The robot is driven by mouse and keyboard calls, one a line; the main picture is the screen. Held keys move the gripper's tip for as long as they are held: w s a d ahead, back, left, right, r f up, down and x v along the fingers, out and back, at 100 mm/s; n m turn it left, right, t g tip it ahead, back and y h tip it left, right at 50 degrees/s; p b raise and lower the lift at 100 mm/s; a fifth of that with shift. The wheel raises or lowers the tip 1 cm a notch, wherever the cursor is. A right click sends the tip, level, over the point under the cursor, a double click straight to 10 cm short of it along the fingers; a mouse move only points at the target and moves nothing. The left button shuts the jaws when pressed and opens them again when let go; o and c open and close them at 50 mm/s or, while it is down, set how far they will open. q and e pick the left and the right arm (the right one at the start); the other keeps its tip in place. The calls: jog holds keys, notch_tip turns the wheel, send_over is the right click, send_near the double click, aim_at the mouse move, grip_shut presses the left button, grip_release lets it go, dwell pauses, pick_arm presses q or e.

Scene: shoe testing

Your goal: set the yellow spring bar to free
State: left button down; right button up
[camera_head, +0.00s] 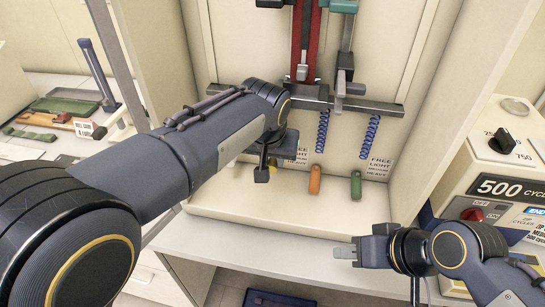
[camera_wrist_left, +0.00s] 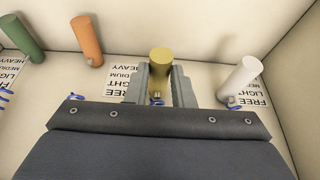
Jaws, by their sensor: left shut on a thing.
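The yellow spring bar (camera_wrist_left: 161,60) stands out between the two fingers of my left gripper (camera_wrist_left: 160,92) in the left wrist view. The fingers are shut on it from both sides. A printed scale with FREE, LIGHT, MEDIUM and HEAVY (camera_wrist_left: 122,80) lies beside it, partly hidden by a finger. In the head view my left gripper (camera_head: 264,165) reaches into the cabinet and mostly hides the yellow bar. My right gripper (camera_head: 347,252) is outside, low in front of the cabinet, touching no bar; its finger gap is unclear.
An orange bar (camera_head: 314,180) and a green bar (camera_head: 356,185) stand right of my left gripper. A white bar (camera_wrist_left: 240,80) shows in the wrist view. Blue springs (camera_head: 370,137) hang above. A control box (camera_head: 500,170) stands at the right.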

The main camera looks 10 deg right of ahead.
pick_arm(q)
jog(key=shift+w+r, duration=0.1)
jog(key=shift+r, duration=0.15)
jog(key=c, duration=1.7)
grip_release()
jog(key=o, duration=0.5)
jog(key=shift+c, duration=0.2)
jog(key=v, duration=0.8)
jog(key=shift+f, duration=0.15)
